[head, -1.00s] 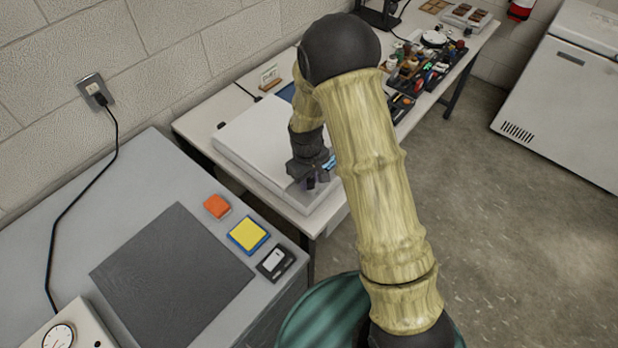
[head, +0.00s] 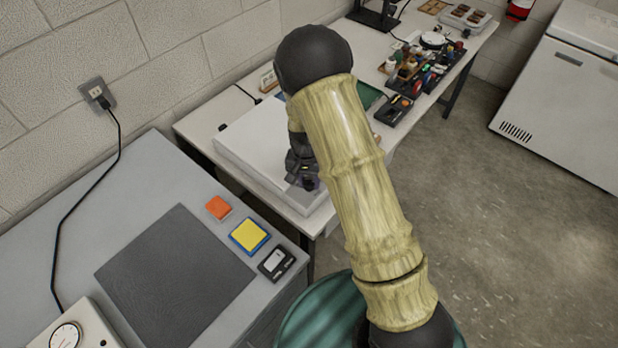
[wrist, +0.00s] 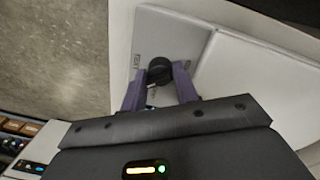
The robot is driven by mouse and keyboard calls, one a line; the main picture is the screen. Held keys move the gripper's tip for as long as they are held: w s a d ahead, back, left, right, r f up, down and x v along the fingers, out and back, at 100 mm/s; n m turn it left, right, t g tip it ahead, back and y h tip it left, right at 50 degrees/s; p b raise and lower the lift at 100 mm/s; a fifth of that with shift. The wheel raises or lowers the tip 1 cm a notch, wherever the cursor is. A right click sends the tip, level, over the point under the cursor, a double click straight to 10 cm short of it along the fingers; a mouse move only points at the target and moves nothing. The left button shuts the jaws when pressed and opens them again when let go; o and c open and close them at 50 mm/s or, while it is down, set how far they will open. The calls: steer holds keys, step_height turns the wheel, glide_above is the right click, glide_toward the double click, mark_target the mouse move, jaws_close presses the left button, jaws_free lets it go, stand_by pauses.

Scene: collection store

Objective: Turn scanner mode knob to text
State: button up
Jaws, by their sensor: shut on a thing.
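The scanner (head: 250,138) is a flat white box on the white table. In the wrist view its grey control panel (wrist: 172,36) lies beside the white lid (wrist: 250,80). A round black knob (wrist: 159,70) sits on that panel. My gripper (wrist: 160,82) has its two fingers on either side of the knob and is shut on it. In the head view my gripper (head: 306,181) is at the near right corner of the scanner, partly hidden by my arm.
A grey bench (head: 75,220) with a dark mat (head: 175,268), an orange block (head: 218,207), a yellow-topped block (head: 249,236) and a small black device (head: 276,263) is at near left. Trays of small items (head: 425,70) fill the table behind. Open floor (head: 480,210) lies right.

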steer(key=m+p, duration=0.1)
steer(key=m, duration=0.3)
steer(key=shift+r+m, duration=0.1)
steer(key=shift+m, duration=0.2)
steer(key=shift+w+m+p, duration=0.1)
steer(key=shift+m+p, duration=0.65)
steer(key=shift+m, duration=0.75)
steer(key=o, duration=0.7)
steer(key=shift+c, duration=0.2)
step_height(320, 180, up, 17)
steer(key=b, duration=0.1)
steer(key=shift+w+a+r, duration=0.15)
steer(key=shift+w+a, duration=0.15)
steer(key=shift+w, duration=0.05)
